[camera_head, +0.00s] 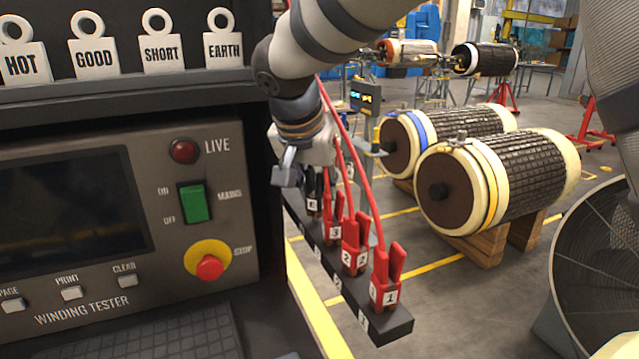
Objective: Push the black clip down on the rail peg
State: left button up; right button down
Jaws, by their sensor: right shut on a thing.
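The black clip (313,203), with a white E label, is at the far end of the black rail (395,327). My right gripper (299,180) reaches down from the top of the view and is shut on the upper part of the clip. Gripper and arm hide much of the clip. The peg under it is hidden, so I cannot tell how far down the clip sits. Red clips labelled 1 (385,282), 2 (354,250) and 3 (334,225) stand upright along the rail, nearer than the black clip. My left gripper is not in view.
The winding tester (120,230) stands left of the rail, with a green switch (195,202) and a red stop button (209,267). Red cables (362,178) rise from the red clips close beside my gripper. Large rotors (520,185) rest on wooden stands at right.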

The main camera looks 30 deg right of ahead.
jog(key=shift+f, duration=0.4)
jog(key=c, duration=1.3)
grip_release()
jog(key=shift+c, duration=0.2)
notch_tip(320, 180, up, 10)
